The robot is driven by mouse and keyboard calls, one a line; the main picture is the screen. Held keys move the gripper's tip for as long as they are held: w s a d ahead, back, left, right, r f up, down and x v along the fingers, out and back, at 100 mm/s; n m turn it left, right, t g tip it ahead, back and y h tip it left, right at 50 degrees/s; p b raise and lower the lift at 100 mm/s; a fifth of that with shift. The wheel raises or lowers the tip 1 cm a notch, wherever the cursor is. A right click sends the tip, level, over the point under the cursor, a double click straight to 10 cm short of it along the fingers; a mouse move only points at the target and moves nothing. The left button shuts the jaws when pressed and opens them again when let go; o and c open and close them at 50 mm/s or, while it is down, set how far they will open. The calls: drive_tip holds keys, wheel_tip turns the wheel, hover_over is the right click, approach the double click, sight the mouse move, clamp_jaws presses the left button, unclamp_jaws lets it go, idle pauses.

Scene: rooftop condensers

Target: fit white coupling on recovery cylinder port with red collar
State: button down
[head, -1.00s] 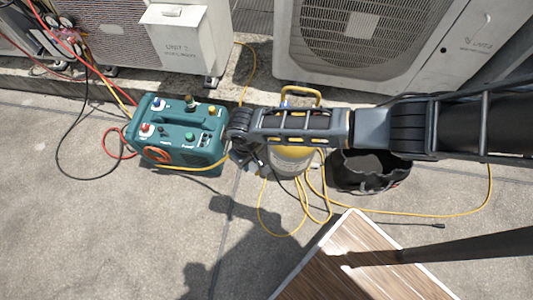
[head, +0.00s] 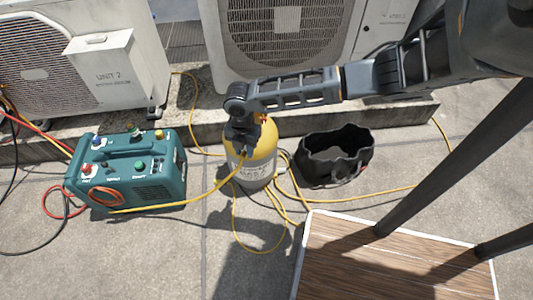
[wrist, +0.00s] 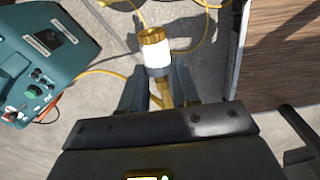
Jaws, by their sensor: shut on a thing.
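The recovery cylinder (head: 249,172), grey with a yellow top, stands upright on the paving in the head view. My gripper (head: 243,146) is in front of its yellow top, and my arm hides most of the valve area. A small red spot (head: 264,118) shows beside my wrist; I cannot tell whether it is the red collar. In the wrist view my gripper (wrist: 158,84) is shut on the white coupling (wrist: 158,53), which has a brass threaded end pointing away from the gripper. A yellow hose trails from the coupling. No port shows in the wrist view.
A teal recovery machine (head: 130,170) stands left of the cylinder. A black tool bucket (head: 335,158) is at its right. Yellow hoses (head: 238,235) loop on the paving. A wooden board (head: 385,262) is at the front right; condenser units (head: 285,45) stand behind.

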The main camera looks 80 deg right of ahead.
sight(263, 119)
drive_tip(key=s+d+f+n+b, duration=0.1)
drive_tip(key=s+d+n+b, duration=0.3)
drive_tip(key=d, duration=0.5)
drive_tip(key=shift+f+n+b, duration=0.3)
drive_tip(key=shift+f+b, duration=0.05)
drive_tip(key=shift+b, duration=0.6)
drive_tip(key=shift+w+d, duration=0.2)
drive_tip(key=shift+d, duration=0.5)
drive_tip(key=shift+w+d, duration=0.2)
drive_tip(key=shift+d, duration=0.5)
idle(1.4)
drive_tip(key=c, duration=0.8)
unclamp_jaws()
drive_tip(key=shift+o, duration=0.2)
drive_tip(key=shift+a, duration=0.1)
